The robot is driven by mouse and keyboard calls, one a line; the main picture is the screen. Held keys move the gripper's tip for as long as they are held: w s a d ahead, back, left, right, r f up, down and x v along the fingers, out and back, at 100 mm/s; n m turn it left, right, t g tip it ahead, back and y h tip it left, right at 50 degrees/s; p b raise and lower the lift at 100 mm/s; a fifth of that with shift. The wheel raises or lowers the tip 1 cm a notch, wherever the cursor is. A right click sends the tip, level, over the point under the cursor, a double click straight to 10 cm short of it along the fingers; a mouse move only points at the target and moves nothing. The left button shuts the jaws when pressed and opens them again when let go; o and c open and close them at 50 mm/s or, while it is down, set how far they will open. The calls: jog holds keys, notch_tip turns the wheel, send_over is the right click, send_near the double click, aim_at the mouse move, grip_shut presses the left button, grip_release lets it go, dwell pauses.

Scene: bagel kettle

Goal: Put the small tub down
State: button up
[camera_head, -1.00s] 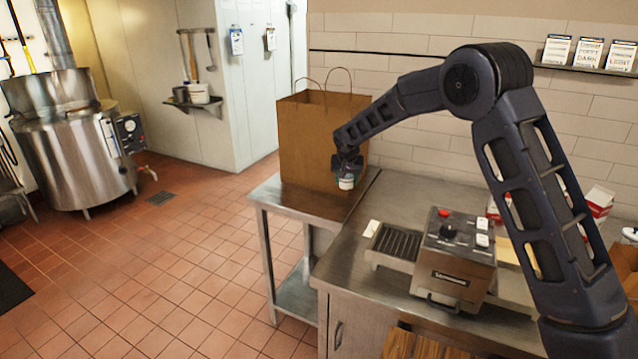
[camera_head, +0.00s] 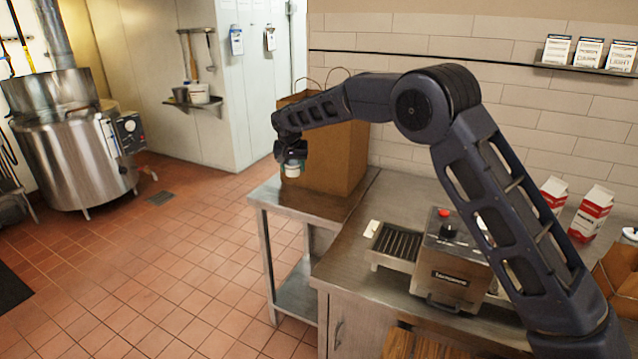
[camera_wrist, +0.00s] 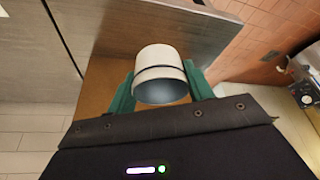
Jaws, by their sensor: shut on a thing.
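The small tub (camera_head: 292,169) is white with a dark band and is held in my gripper (camera_head: 291,158). In the wrist view the tub (camera_wrist: 160,72) sits between the two green fingers of my gripper (camera_wrist: 160,88), which are shut on it. In the head view the tub is in front of the left part of a brown paper bag (camera_head: 345,160), above the left end of the small steel table (camera_head: 300,202). I cannot tell the exact gap between the tub and the tabletop.
The bag with loop handles fills much of the small table. A steel machine (camera_head: 455,268) stands on the counter at right, with red-and-white cartons (camera_head: 592,213) behind my arm. Left of the table is open tiled floor (camera_head: 170,270), with a large kettle (camera_head: 75,160) beyond.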

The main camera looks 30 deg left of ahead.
notch_tip(320, 180, up, 4)
send_over(304, 200)
jog(key=s, duration=0.1)
jog(key=shift+m, duration=0.3)
jog(key=f, duration=1.9)
jog(key=shift+d+f, duration=0.15)
jog(key=shift+d, duration=0.05)
jog(key=shift+f, duration=0.1)
jog(key=o, duration=0.9)
jog(key=shift+o, duration=0.2)
